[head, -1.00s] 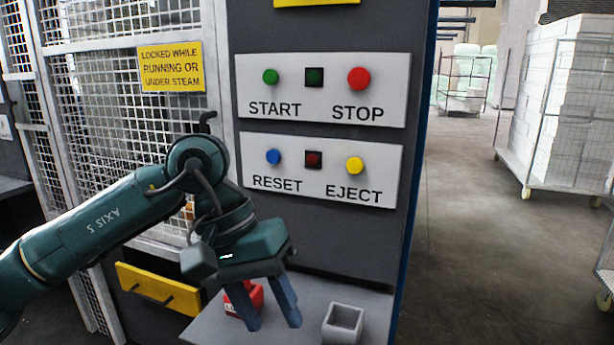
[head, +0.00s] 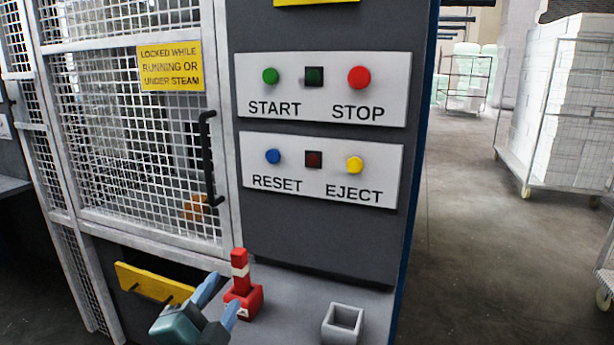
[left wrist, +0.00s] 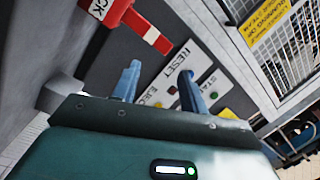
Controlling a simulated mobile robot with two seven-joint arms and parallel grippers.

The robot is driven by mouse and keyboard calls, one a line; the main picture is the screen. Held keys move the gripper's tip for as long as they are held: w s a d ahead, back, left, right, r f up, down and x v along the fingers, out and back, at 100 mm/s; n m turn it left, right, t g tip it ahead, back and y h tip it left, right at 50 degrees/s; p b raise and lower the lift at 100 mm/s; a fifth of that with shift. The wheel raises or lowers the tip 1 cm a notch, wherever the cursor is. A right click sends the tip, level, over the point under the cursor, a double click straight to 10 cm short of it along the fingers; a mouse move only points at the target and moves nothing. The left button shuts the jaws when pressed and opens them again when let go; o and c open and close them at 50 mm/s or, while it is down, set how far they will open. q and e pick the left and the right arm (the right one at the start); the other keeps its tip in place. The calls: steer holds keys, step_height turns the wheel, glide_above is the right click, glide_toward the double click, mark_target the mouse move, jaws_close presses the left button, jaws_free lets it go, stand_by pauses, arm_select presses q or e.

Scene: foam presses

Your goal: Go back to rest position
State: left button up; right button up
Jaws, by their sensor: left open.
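My left gripper (head: 222,295) is low in the head view, just left of the shelf's red lock block. Its two blue fingers are apart with nothing between them; they also show in the left wrist view (left wrist: 160,83). The red block (head: 244,296) sits on the grey shelf (head: 285,318), with a red post (head: 240,264) with a white band standing upright in it. The post and block also show at the top of the left wrist view. My right gripper is in neither view.
The press panel carries START/STOP (head: 322,90) and RESET/EJECT (head: 320,170) buttons. A mesh door (head: 140,150) with a black handle (head: 209,160) is closed at left. An empty grey square holder (head: 343,323) is on the shelf. A yellow bar (head: 153,283) sits below the door. Open floor lies right.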

arm_select(q)
steer(key=s+a+f+n+g+y, duration=0.2)
steer(key=s+a+f+n+g, duration=0.15)
steer(key=f, duration=0.45)
steer(key=s+a+f+n+g+y, duration=0.1)
steer(key=s+a+f+n+g, duration=0.1)
steer(key=s+f+n+g, duration=0.4)
steer(key=s+a+f+n+g, duration=0.1)
steer(key=s+f+g, duration=0.2)
steer(key=s+f, duration=0.3)
steer(key=s+a+f+n+g, duration=0.1)
steer(key=s+f+n+g, duration=0.15)
steer(key=s, duration=0.55)
steer(key=w+d+f+m+t+h+p, duration=0.1)
steer(key=w+d+f+t+h+p, duration=0.1)
steer(key=w+d+t, duration=0.4)
steer(key=t+h+p, duration=0.1)
steer(key=p, duration=0.1)
steer(key=shift+w+d+f+m+p, duration=0.25)
steer(key=shift+d+f+m+p, duration=0.05)
steer(key=shift+p, duration=0.05)
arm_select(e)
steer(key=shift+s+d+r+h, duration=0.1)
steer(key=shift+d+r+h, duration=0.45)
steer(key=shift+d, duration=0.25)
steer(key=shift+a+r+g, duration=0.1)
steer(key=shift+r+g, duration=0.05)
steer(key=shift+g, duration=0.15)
